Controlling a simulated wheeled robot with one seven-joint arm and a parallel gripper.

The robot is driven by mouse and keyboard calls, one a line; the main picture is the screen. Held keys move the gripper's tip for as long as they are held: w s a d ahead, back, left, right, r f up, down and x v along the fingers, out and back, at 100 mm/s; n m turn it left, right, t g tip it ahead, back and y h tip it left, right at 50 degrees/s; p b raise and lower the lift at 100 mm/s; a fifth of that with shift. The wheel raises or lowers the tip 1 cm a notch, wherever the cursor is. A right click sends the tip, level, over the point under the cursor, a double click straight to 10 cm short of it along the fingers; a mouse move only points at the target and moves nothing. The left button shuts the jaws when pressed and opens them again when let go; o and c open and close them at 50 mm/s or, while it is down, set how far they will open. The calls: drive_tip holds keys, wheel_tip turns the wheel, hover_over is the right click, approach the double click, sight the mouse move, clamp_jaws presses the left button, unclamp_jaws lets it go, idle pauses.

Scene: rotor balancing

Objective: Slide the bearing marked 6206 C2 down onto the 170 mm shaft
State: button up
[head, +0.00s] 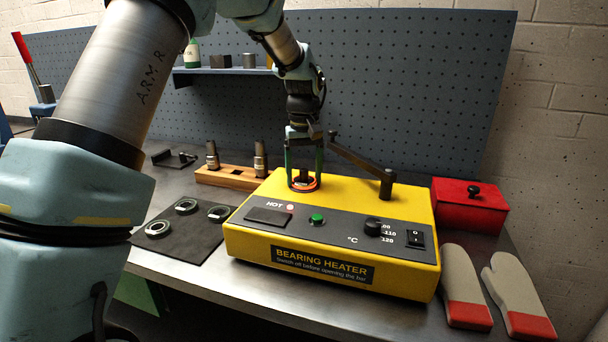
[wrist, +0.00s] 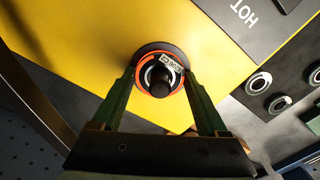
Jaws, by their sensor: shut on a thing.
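My gripper (head: 304,176) points down over the yellow bearing heater (head: 240,243), its green fingers shut on a bearing (head: 303,186) with an orange-red ring. The bearing sits around the heater's dark post. In the wrist view, the fingers (wrist: 160,76) grip the bearing (wrist: 148,72) from both sides, and the dark post end shows in its bore.
The heater's bar (head: 357,162) is swung aside on its pivot. Three other bearings (head: 158,228) lie on a dark mat (head: 190,240). A red box (head: 470,207) and two mitts (head: 464,285) are at the right. A shelf (head: 225,70) hangs behind on the pegboard.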

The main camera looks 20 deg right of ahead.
drive_tip(key=c, duration=0.3)
drive_tip(key=shift+r+p, duration=2.35)
drive_tip(key=shift+r, duration=0.65)
